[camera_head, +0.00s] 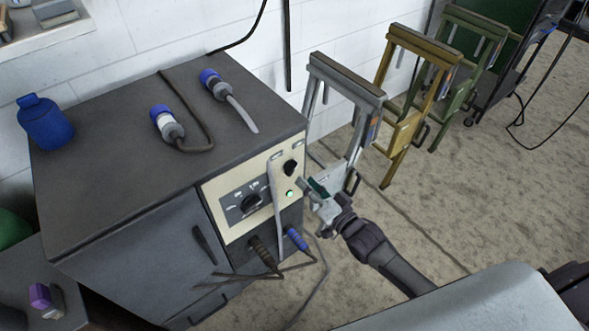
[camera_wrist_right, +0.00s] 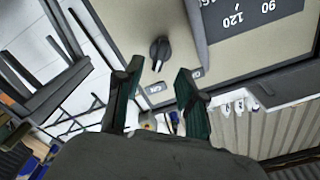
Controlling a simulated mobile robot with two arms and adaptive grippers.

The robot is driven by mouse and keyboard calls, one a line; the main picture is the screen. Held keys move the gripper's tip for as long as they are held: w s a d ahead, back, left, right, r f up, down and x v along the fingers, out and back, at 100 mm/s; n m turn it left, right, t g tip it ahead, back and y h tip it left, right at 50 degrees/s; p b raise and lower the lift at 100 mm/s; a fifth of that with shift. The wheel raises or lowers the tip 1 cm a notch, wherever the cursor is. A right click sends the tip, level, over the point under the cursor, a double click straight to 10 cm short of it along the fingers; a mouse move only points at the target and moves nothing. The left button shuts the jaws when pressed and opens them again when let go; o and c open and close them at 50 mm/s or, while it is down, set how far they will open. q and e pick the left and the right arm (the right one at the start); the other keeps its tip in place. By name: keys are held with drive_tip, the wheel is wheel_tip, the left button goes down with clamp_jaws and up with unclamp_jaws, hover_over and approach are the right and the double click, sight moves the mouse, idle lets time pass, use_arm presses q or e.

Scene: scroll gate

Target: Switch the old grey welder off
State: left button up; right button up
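The old grey welder (camera_head: 120,150) is a dark grey cabinet with a cream control panel (camera_head: 222,192) on its front. A small black rotary switch (camera_head: 290,167) sits at the panel's upper right, with a lit green lamp (camera_head: 290,193) below it. A larger dial (camera_head: 250,203) is to the left. My right gripper (camera_head: 312,186) is just right of the panel, near the lamp. In the right wrist view my gripper (camera_wrist_right: 155,76) is open and empty, and the switch (camera_wrist_right: 160,52) shows beyond the gap between its fingertips, apparently untouched. My left gripper is out of view.
Blue-ended plugs (camera_head: 168,125) and a blue bottle (camera_head: 45,122) are on the cabinet top. A pale vertical bar (camera_head: 277,195) crosses the panel beside the switch. Cables (camera_head: 265,258) hang from the lower front. Grey (camera_head: 345,75) and yellow (camera_head: 425,45) folded frames stand behind my right gripper.

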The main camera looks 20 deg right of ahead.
sight(294, 171)
drive_tip(key=x, duration=0.4)
drive_tip(key=shift+w+a, duration=0.15)
drive_tip(key=shift+w, duration=0.2)
drive_tip(key=shift+w+a, duration=0.15)
drive_tip(key=shift+w, duration=0.25)
drive_tip(key=shift+w+a, duration=0.1)
drive_tip(key=shift+w, duration=0.2)
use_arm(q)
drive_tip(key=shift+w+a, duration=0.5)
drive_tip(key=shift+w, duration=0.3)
use_arm(e)
clamp_jaws()
